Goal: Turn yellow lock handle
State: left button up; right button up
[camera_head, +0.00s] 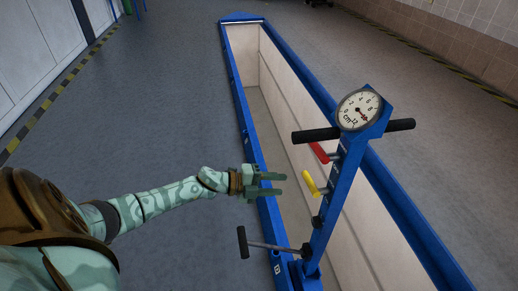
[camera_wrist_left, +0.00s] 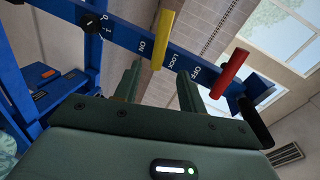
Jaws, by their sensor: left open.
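The yellow lock handle (camera_head: 310,184) sticks out to the left from the blue jack column (camera_head: 337,206), below the red handle (camera_head: 318,152). My left gripper (camera_head: 275,184) is open and empty, a short way left of the yellow handle. In the left wrist view the yellow handle (camera_wrist_left: 163,38) stands ahead of my two fingers, above the gap between them, near the words ON and LOCK on the blue bar. The red handle (camera_wrist_left: 231,73) is to the right there, past the right finger. My right gripper is not in view.
The column carries a round dial (camera_head: 359,110) and black grips at its top. A lever with a black end (camera_head: 243,242) juts out low on the left, below my gripper. The blue-edged pit (camera_head: 247,125) runs under the column. The grey floor at left is clear.

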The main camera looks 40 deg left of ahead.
pick_arm(q)
jog(key=v, duration=0.4)
jog(key=shift+s+a+p, duration=0.2)
jog(key=shift+p, duration=0.15)
